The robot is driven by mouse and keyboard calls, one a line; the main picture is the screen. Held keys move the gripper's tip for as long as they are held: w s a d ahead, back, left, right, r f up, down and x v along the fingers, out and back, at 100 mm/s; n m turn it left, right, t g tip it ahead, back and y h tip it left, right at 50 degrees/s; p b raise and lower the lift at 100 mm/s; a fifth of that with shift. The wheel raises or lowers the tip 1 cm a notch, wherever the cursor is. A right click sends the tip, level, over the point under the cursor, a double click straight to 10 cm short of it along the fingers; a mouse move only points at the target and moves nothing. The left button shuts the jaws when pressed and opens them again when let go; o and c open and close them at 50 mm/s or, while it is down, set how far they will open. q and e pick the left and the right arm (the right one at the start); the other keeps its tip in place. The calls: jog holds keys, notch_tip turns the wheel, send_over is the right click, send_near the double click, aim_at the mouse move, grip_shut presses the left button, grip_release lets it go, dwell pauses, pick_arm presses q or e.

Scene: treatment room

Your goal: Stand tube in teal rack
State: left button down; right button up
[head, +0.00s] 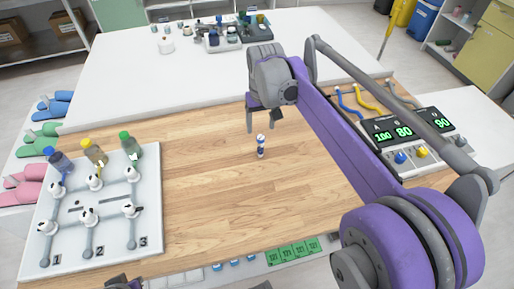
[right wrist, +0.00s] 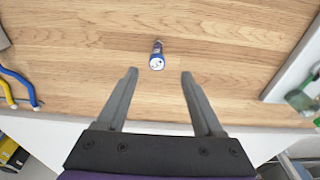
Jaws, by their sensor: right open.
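A small white and blue tube (head: 261,147) stands, apparently upright, on the bare wooden table top. My right gripper (head: 263,119) is open and empty just behind and above it in the head view. In the right wrist view the tube (right wrist: 157,57) lies ahead of the open fingertips (right wrist: 159,73), roughly centred between them and apart from both. A dark teal rack-like holder (head: 255,31) stands on the white table at the back; its slots are too small to make out. A dark part at the bottom edge may be my left gripper (head: 122,283); its fingers are not clear.
A white numbered board (head: 75,228) with valves and three coloured-cap bottles stands at left. A monitor unit (head: 402,135) with blue and yellow cables stands at right. Green labelled squares (head: 293,252) lie along the front edge. The wood around the tube is clear.

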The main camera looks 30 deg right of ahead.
aim_at(261, 137)
notch_tip(261, 137, down, 2)
jog(key=shift+w+d+f, duration=0.1)
jog(key=shift+f, duration=0.15)
jog(key=f, duration=0.3)
jog(key=w+f, duration=0.1)
jog(key=f, duration=0.1)
jog(key=shift+w+d+f, duration=0.1)
jog(key=shift+d+f, duration=0.2)
jog(key=shift+f, duration=0.05)
grip_shut()
